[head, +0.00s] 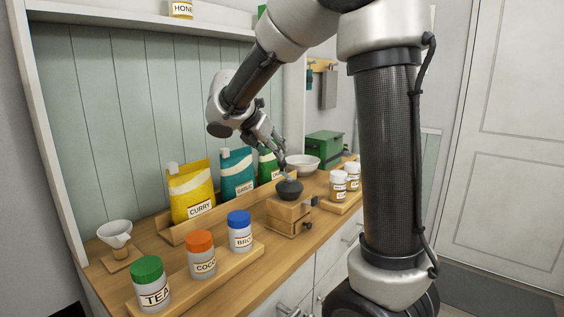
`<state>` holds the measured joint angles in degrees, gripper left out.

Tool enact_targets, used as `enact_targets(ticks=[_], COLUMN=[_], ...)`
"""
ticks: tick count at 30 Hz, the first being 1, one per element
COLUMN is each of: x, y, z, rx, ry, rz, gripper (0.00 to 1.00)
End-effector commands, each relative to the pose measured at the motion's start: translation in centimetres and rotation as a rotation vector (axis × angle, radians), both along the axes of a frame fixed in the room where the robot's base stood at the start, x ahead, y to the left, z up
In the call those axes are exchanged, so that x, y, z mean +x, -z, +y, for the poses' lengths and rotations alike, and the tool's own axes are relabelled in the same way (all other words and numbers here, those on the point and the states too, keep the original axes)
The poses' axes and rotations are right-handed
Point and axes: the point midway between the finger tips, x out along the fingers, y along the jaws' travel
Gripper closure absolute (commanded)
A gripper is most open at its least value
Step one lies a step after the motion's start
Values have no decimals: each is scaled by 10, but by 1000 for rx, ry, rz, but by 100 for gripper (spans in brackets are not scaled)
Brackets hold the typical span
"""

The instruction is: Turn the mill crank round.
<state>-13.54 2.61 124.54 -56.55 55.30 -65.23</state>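The mill (289,214) is a small wooden box with a dark rounded top (289,190), standing on the wooden counter near the middle of the head view. A small dark knob shows low on its front. The crank cannot be made out clearly; the gripper covers the area just above the dark top. My gripper (282,165) points down from the upper left, with its fingertips just above the mill's top. It is too small to tell whether the fingers touch the crank or are closed on it.
Yellow CURRY (191,188), teal GARLIC (236,172) and green bags stand behind the mill. Jars labelled TEA (152,287), COCO (201,258) and BRO (240,235) stand front left. A white bowl (303,162), green box (324,146) and small jars (338,187) are to the right.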

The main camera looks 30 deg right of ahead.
Motion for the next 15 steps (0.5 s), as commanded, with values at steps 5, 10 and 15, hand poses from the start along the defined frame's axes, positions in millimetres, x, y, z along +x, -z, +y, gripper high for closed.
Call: enact_targets(ticks=[5, 10, 15], x=[2, 10, 19], y=[6, 26, 45], z=[-6, -23, -40], rx=[-27, -27, -25], ry=[-54, -51, -51], rz=[53, 55, 54], gripper=[53, 53, 53])
